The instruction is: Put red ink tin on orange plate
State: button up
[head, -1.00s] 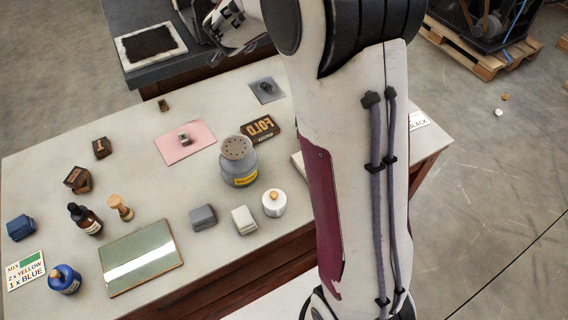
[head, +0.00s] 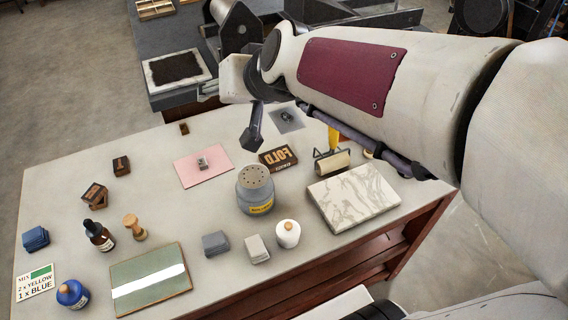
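I see no red ink tin and no orange plate in the head view; my arm hides part of the table's back right. The nearest in colour is a flat pink sheet (head: 188,178) with a small grey metal piece (head: 202,163) on it. My gripper (head: 251,138) hangs above the table behind the grey shaker tin, right of the pink sheet. A dark finger points down, and I cannot make out a gap between fingers. Nothing held shows.
A grey shaker tin (head: 255,195), a FOLD block (head: 278,158), a roller (head: 331,162) and a marble slab (head: 354,194) stand right of centre. Bottles (head: 99,236), a green-grey slab (head: 130,292) and a white jar (head: 287,234) stand in front. The table's left rear is mostly clear.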

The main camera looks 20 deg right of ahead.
jog(key=s+d+f+n+g+h, duration=0.1)
jog(key=s+f+g, duration=0.1)
jog(key=s, duration=0.9)
jog(key=s+d+f+n+g+h, duration=0.1)
jog(key=s+f, duration=0.4)
jog(key=s, duration=0.6)
jog(key=shift+s+d+g, duration=0.4)
jog(key=shift+d+g, duration=0.25)
jog(key=shift+g, duration=0.05)
jog(key=shift+f, duration=0.1)
